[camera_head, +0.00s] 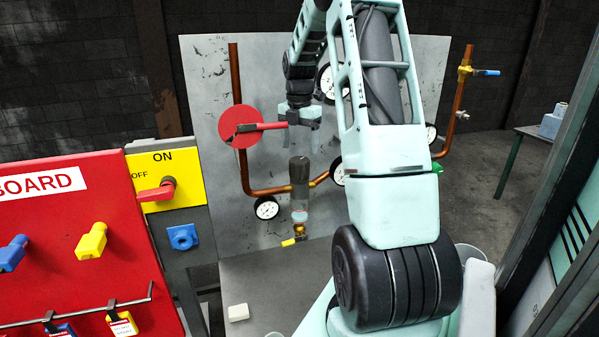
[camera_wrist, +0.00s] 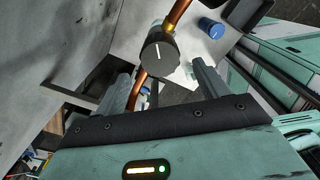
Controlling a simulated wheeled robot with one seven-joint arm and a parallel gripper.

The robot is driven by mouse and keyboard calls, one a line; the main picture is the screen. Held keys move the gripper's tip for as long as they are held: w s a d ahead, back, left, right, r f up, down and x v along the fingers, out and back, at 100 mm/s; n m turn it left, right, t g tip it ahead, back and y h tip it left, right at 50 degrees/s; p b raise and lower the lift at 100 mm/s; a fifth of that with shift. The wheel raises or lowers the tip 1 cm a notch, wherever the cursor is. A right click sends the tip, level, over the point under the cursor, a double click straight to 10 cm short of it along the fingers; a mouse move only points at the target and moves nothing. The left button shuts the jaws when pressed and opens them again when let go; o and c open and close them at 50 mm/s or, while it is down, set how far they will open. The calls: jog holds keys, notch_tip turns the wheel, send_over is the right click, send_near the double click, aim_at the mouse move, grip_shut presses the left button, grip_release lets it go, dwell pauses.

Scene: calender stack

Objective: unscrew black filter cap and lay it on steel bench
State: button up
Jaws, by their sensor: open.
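The black filter cap (camera_head: 299,170) sits on top of a clear filter bowl (camera_head: 299,198) on the copper pipe. In the wrist view the cap (camera_wrist: 158,56) shows from above as a dark round knob with a white line, beyond and between the fingers. My gripper (camera_head: 304,122) is open and empty, pointing down above the cap and apart from it. Its two fingers also show in the wrist view (camera_wrist: 166,82). The grey steel bench (camera_head: 262,275) lies below the filter, partly hidden by my arm.
A red disc with a red lever (camera_head: 240,128) is left of my gripper. Gauges (camera_head: 266,208) and copper pipe (camera_head: 237,80) stand around the filter. A yellow-handled drain valve (camera_head: 294,241) hangs under the bowl.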

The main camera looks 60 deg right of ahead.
aim_at(300, 160)
jog(key=m+b, duration=0.1)
jog(key=m, duration=0.5)
jog(key=shift+m, duration=0.3)
jog(key=shift+f+b, duration=1.9)
jog(key=shift+f, duration=1.6)
jog(key=c, duration=0.9)
jog(key=shift+n, duration=1.1)
jog(key=shift+n+p, duration=0.6)
jog(key=shift+n, duration=0.5)
